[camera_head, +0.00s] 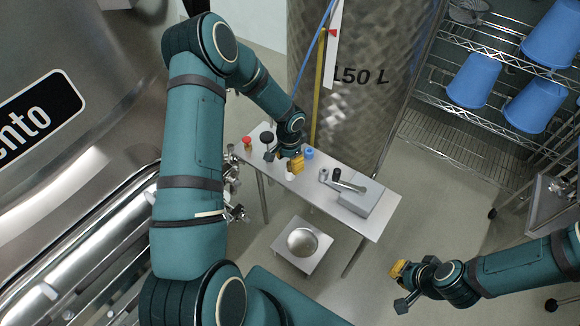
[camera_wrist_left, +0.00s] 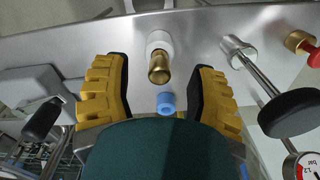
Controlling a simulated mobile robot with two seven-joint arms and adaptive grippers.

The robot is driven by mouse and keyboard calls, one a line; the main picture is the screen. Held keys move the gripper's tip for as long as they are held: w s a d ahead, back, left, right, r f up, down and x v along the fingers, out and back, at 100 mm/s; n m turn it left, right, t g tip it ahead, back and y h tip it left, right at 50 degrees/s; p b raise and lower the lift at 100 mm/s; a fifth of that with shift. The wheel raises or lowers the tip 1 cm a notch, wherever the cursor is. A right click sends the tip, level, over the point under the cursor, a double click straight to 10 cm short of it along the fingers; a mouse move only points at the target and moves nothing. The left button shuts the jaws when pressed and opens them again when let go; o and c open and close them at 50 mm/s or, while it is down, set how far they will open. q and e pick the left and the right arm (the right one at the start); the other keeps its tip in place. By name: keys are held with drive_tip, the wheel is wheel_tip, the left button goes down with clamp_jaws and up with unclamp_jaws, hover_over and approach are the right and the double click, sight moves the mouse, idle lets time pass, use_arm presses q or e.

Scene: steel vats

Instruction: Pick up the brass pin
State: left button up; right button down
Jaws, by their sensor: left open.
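The brass pin (camera_wrist_left: 159,70) shows in the left wrist view, a short rounded brass piece set against a white round holder (camera_wrist_left: 159,42) on the steel table. My left gripper (camera_wrist_left: 160,68) is open, with one yellow-and-black finger on each side of the pin in the picture and gaps on both sides. I cannot tell how far the fingertips are above the table. In the head view my left gripper (camera_head: 297,163) is over the table and the pin is hidden. My right gripper (camera_head: 400,271) hangs away from the table at lower right; its opening is unclear.
A blue cap (camera_wrist_left: 166,103) is close to the pin. A black-knobbed lever (camera_head: 267,138) and a red-topped fitting (camera_head: 247,143) stand on the table (camera_head: 378,221) to the left. A grey device with a crank (camera_head: 362,200) is at right. A steel vat (camera_head: 365,100) stands behind.

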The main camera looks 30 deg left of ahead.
sight(290, 166)
use_arm(q)
drive_tip(key=shift+w+f, duration=0.1)
drive_tip(key=shift+f, duration=1.4)
drive_tip(key=shift+o, duration=0.2)
clamp_jaws()
wheel_tip(290, 166, up, 10)
drive_tip(key=shift+f, duration=0.2)
wheel_tip(290, 166, up, 4)
drive_tip(key=p, duration=0.3)
drive_tip(key=shift+r, duration=0.2)
drive_tip(key=shift+d, duration=0.15)
